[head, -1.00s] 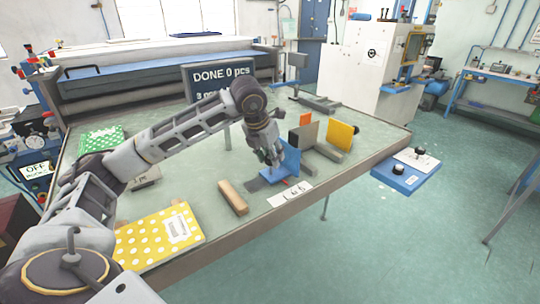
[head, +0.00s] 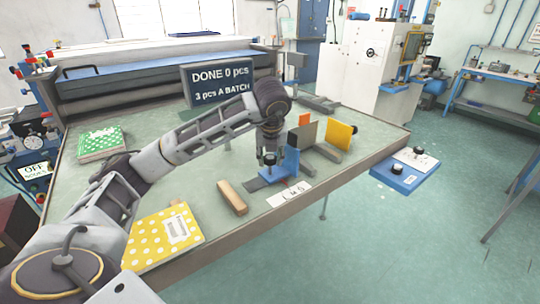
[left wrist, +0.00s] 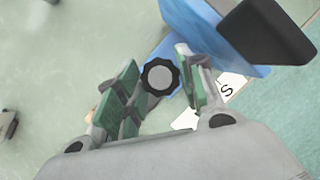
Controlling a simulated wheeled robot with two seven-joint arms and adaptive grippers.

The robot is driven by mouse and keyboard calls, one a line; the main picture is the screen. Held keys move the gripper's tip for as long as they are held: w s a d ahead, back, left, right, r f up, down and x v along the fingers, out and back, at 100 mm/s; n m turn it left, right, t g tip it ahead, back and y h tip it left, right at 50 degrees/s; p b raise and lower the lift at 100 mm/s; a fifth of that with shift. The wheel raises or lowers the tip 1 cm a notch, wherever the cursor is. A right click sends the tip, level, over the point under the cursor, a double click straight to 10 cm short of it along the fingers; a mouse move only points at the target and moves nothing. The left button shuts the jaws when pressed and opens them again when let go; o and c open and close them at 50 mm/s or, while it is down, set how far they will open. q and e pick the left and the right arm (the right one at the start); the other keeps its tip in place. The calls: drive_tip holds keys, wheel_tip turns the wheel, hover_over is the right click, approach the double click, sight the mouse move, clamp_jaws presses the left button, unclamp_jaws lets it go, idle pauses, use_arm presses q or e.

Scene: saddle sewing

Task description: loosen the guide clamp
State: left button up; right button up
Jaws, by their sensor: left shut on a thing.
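The blue guide (head: 292,162) stands on the right part of the worktable, near its front edge. Its guide clamp has a dark round knob (head: 269,159) with a grey bar (head: 256,185) lying beside it. My left gripper (head: 269,152) points down at the knob from above. In the left wrist view the black scalloped knob (left wrist: 160,78) with a grey top sits between the two green-padded fingers of my left gripper (left wrist: 158,80), which is shut on it. Part of the blue guide (left wrist: 190,25) shows beyond the fingers. My right gripper is not in view.
A white size card (head: 289,194) lies in front of the guide. A wooden block (head: 232,197), a yellow dotted booklet (head: 162,236) and a green booklet (head: 103,143) lie on the table (head: 200,180). Dark and orange plates (head: 339,135) stand right of the guide. A sign (head: 218,83) stands behind.

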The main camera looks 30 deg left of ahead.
use_arm(q)
drive_tip(key=shift+n, duration=0.3)
drive_tip(key=o, duration=1)
drive_tip(key=shift+r, duration=0.15)
drive_tip(key=shift+v, duration=5.8)
drive_tip(key=shift+d, duration=0.1)
